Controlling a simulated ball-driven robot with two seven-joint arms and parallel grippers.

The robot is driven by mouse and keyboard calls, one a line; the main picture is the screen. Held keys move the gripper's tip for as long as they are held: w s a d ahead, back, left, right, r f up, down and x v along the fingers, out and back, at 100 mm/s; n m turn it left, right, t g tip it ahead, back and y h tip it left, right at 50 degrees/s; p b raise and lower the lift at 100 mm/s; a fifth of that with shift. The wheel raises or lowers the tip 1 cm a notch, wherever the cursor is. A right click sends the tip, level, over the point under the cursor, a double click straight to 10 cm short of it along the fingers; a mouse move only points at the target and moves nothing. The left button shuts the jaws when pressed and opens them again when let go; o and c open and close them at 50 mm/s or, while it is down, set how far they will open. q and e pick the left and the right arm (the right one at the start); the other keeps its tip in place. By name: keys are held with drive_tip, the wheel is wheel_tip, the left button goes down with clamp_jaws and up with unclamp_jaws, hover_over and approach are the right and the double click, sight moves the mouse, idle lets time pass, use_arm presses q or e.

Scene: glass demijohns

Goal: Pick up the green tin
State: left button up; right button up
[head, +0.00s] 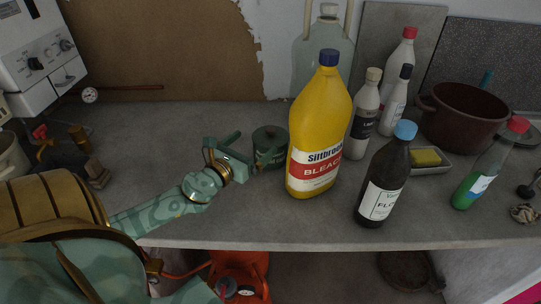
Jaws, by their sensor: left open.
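The green tin (269,143) is a small dark green cylinder with a lid, standing on the grey worktop (340,228). Its right side is close to the yellow bleach bottle (319,125), and its lower left is partly covered by my gripper. My left gripper (246,152) comes in from the left and is just left of the tin. Its jaws are open, and nothing shows between them. I cannot tell whether a finger touches the tin. My right gripper is not in view.
A large glass demijohn (308,58) stands behind the bleach. Right of it are white bottles (364,115), a dark brown bottle (384,178), a sponge dish (431,168), a brown pot (462,120) and a green-liquid bottle (484,172). The worktop left of the tin is mostly clear.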

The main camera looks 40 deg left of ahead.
sight(261, 156)
use_arm(q)
wheel_tip(261, 156, down, 7)
drive_tip(key=b, duration=0.4)
drive_tip(key=shift+w, duration=0.1)
drive_tip(key=shift+w+r, duration=0.15)
drive_tip(key=shift+w, duration=0.1)
drive_tip(key=shift+w+r, duration=0.2)
drive_tip(key=shift+w, duration=0.1)
drive_tip(key=w, duration=0.6)
drive_tip(key=shift+w+a+f, duration=0.15)
drive_tip(key=shift+w+a, duration=0.05)
drive_tip(key=shift+a, duration=0.2)
drive_tip(key=c, duration=0.9)
